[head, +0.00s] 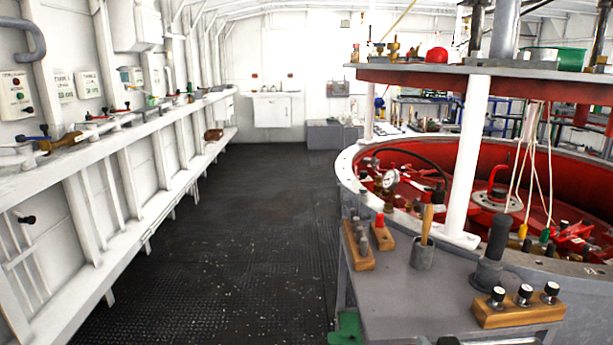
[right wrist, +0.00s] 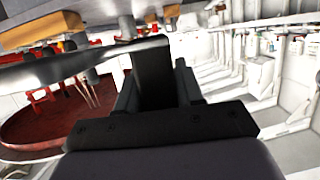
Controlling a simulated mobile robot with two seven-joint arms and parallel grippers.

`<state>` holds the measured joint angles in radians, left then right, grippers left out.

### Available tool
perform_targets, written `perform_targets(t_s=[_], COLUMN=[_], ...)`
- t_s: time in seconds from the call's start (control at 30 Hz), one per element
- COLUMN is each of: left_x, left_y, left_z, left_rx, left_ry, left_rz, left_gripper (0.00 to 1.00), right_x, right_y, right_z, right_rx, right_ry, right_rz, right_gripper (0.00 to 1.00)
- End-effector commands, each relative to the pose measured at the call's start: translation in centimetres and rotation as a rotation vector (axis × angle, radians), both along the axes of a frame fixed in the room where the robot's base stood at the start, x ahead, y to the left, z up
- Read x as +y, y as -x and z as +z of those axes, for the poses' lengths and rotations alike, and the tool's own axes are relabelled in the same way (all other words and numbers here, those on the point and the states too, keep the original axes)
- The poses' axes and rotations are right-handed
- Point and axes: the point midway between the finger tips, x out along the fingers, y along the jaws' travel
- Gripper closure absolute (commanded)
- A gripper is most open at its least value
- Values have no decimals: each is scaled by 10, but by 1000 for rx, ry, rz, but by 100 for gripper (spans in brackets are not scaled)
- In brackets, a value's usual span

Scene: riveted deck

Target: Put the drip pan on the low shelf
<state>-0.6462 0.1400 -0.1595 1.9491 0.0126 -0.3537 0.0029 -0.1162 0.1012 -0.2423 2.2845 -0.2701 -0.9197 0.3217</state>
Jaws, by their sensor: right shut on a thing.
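My right gripper (right wrist: 152,68) is in the right wrist view, with its dark fingers shut on a thin grey, flat piece (right wrist: 55,72). The piece reaches out to the left of the fingers and is seen nearly edge-on; it looks like the drip pan, but most of its shape is hidden. In the head view, only small dark and grey parts show at the bottom edge, in front of the grey worktable (head: 405,300). I cannot make out the low shelf with certainty. My left gripper is not in view.
The worktable carries wooden blocks with knobs (head: 517,308), a grey cup with a wooden handle (head: 423,255) and a dark upright tool (head: 492,255). A green item (head: 348,328) is low beside its left leg. The dark deck (head: 230,220) is clear to the left.

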Motion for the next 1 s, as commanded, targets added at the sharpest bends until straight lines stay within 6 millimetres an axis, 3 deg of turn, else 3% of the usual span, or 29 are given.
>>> perform_targets(t_s=[0.23, 0.67, 0.7, 0.77, 1.0], left_x=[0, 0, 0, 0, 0], left_y=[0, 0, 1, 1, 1], left_z=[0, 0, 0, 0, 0], left_rx=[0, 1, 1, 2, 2], left_ry=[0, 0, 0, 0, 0], left_rz=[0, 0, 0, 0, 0], left_gripper=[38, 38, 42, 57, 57], right_x=[-10, -11, -11, -11, -11], right_y=[30, 34, 34, 34, 34], right_z=[-13, -15, -14, -15, -15], right_rx=[-3, -5, -5, -4, -4], right_ry=[11, 14, 16, 14, 13], right_rz=[-3, -2, -1, -2, -2], right_gripper=[100, 100, 100, 100, 100])
